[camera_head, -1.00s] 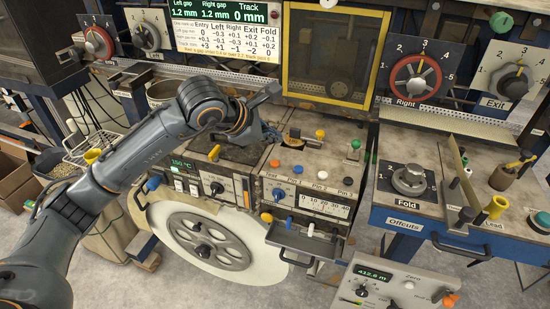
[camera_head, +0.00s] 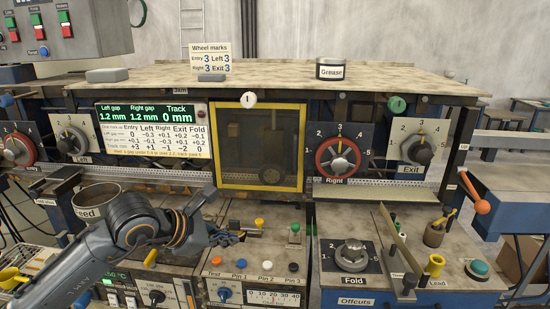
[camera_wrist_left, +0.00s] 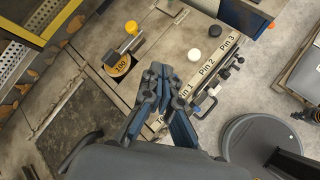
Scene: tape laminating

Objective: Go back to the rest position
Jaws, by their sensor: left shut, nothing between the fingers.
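My left gripper (camera_head: 228,237) reaches in from the lower left in the head view. It is over the machine's worktop, just left of a yellow-topped knob (camera_head: 259,223) and behind the Test and Pin panel (camera_head: 252,285). In the left wrist view the gripper (camera_wrist_left: 160,72) has its blue-grey fingers shut with nothing between them. There the fingers point at the worktop beside the Pin label strip (camera_wrist_left: 206,67). The gap between fingertips and worktop is hard to judge. My right gripper is in neither current view.
A yellow-framed window (camera_head: 215,150) stands behind the arm, with a gap display (camera_head: 146,113) left of it. A Grease tin (camera_head: 330,69) stands on the top shelf.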

